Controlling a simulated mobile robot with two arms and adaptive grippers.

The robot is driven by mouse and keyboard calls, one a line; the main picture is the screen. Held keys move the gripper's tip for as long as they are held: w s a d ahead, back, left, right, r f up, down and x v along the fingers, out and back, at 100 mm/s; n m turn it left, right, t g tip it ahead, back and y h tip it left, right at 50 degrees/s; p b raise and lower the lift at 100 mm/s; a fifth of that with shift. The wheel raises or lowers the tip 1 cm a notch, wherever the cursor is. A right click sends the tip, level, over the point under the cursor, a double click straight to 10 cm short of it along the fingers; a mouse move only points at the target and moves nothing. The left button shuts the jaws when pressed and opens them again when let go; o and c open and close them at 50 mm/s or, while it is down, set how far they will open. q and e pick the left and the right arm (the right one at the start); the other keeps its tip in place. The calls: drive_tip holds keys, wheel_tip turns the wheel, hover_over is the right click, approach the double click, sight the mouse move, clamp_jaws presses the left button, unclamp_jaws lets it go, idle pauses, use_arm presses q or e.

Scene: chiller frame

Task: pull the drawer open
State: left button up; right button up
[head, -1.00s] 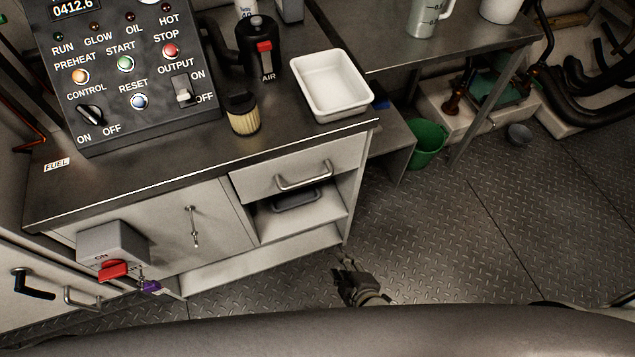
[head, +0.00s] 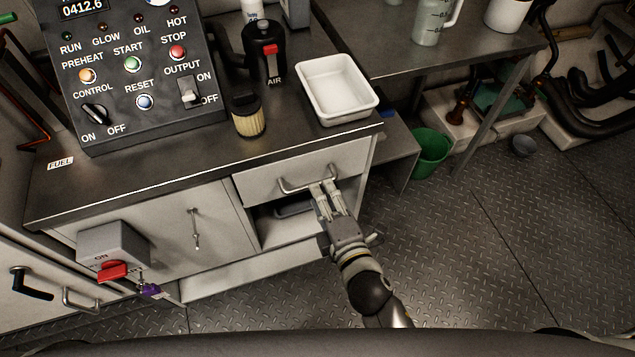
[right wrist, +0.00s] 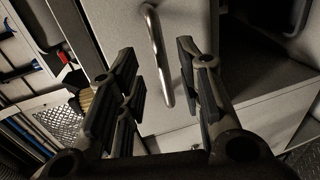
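My right gripper (head: 326,187) reaches up from below to the right end of the handle. In the right wrist view the gripper (right wrist: 157,60) is open, with the handle (right wrist: 154,38) showing between its two fingers and a gap on each side. I cannot tell how deep the handle lies between them. My left gripper is not in view.
An open shelf (head: 285,235) lies below the drawer. A cabinet door (head: 160,230) is to its left, with a grey switch box (head: 115,242) further left. A white tray (head: 372,98) sits on the worktop. The floor (head: 460,260) to the right is clear.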

drive_tip(key=b+x, duration=0.1)
drive_tip(key=x, duration=0.3)
drive_tip(key=shift+w+a+f, duration=0.1)
drive_tip(key=shift+w, duration=0.3)
clamp_jaws()
